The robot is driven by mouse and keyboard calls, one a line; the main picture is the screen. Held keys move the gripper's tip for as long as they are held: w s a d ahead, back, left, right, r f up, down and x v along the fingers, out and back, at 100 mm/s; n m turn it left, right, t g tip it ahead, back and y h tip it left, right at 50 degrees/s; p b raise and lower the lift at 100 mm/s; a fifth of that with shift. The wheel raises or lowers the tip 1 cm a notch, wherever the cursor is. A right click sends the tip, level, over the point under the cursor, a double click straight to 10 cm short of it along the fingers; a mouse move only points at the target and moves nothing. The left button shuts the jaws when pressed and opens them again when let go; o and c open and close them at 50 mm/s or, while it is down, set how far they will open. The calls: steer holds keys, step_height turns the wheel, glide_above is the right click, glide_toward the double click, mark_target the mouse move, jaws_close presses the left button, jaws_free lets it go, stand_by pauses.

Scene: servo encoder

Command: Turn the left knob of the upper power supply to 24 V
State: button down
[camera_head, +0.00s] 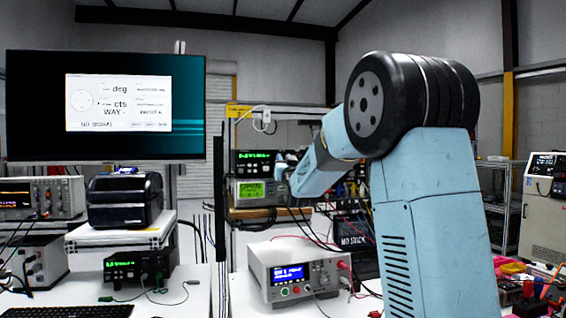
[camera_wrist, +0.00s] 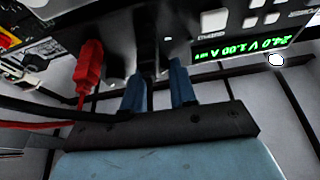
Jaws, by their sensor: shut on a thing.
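The upper power supply (camera_head: 251,155) is a black unit with a green display on the shelf at the centre of the head view. In the wrist view its front panel is upside down, and its green display (camera_wrist: 243,48) appears to read 24.0 V 1.00 A. My gripper (camera_wrist: 159,78) has its two blue fingers at the panel, one on each side of a dark knob (camera_wrist: 149,48), and is shut on it. The fingers partly hide the knob, and its pointer is not readable. In the head view my gripper (camera_head: 284,162) is at the right end of the unit.
A second instrument (camera_head: 251,190) with a lit green screen sits just below the upper supply. A red plug (camera_wrist: 90,65) with leads is close beside my gripper. A white bench supply (camera_head: 303,272) stands in front on the table. A monitor (camera_head: 190,105) is at the left.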

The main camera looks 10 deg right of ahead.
steer(key=c, duration=0.9)
jaws_free()
steer(key=shift+s, duration=0.1)
steer(key=v, duration=1.3)
steer(key=shift+s+f, duration=0.25)
